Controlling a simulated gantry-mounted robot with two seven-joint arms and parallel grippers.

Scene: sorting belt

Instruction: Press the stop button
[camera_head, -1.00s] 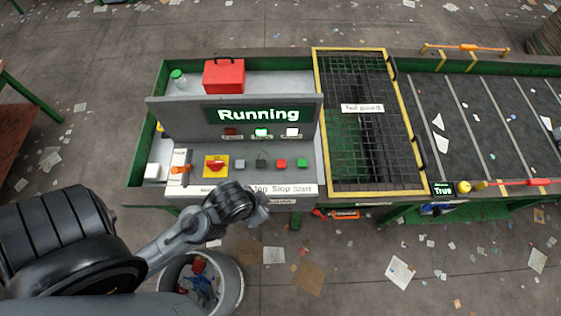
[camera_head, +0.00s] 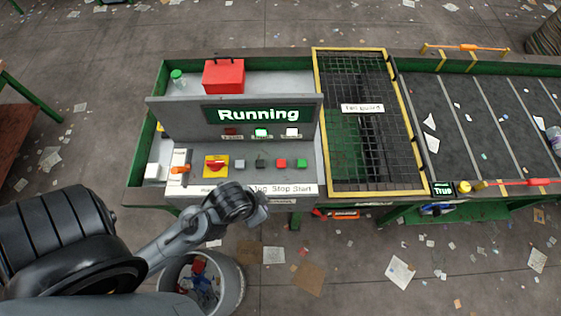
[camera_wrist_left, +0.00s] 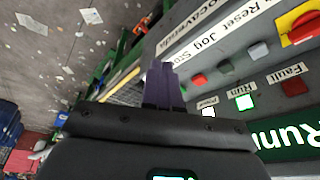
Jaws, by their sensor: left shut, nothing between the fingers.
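The red stop button (camera_head: 281,163) sits on the sloped control panel (camera_head: 228,181), between the black jog button (camera_head: 260,163) and the green start button (camera_head: 301,163). The display above reads "Running" (camera_head: 258,114), and the green Run lamp is lit. My left gripper (camera_head: 264,205) is in front of the panel's lower edge, apart from the buttons. In the left wrist view its fingers (camera_wrist_left: 162,82) are shut and empty, with the red stop button (camera_wrist_left: 199,80) just to their right. My right gripper is out of view.
A red emergency knob on a yellow plate (camera_head: 216,165) and a grey reset button (camera_head: 240,164) are left on the panel. A yellow-framed mesh guard (camera_head: 420,150) stands to the right, before the belt (camera_head: 480,120). A bin (camera_head: 232,285) is below my arm.

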